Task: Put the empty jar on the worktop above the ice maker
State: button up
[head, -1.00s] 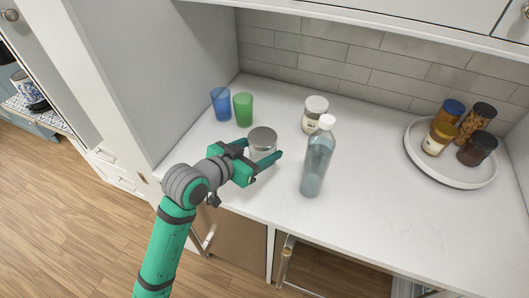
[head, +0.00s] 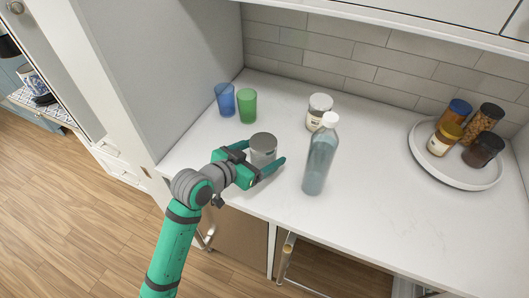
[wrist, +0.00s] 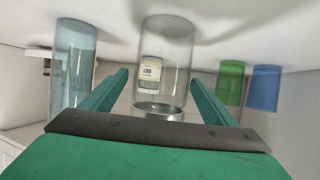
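The empty jar (head: 264,156) is clear glass with a grey metal lid, and stands upright on the white worktop (head: 400,215) near its front edge. In the wrist view, which is upside down, the jar (wrist: 165,60) looks empty; the label seen through it belongs to a jar behind. My gripper (head: 262,162) is open with a finger on either side of the jar. In the wrist view my gripper (wrist: 160,85) shows a gap at the left finger; I cannot tell whether the right finger touches. Appliance fronts show below the worktop; I cannot tell which is the ice maker.
A tall bottle (head: 320,160) stands close right of the jar. A labelled jar (head: 319,113) is behind it. A blue cup (head: 225,100) and green cup (head: 247,106) stand at the back left. A round tray (head: 440,171) holds several jars. Worktop between bottle and tray is clear.

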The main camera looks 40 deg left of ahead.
jog(key=shift+s+a+r, duration=0.1)
jog(key=shift+s, duration=0.05)
jog(key=shift+s+r, duration=0.15)
jog(key=shift+s, duration=0.1)
jog(key=v, duration=1.1)
jog(key=shift+s, duration=0.2)
jog(key=shift+w, duration=0.1)
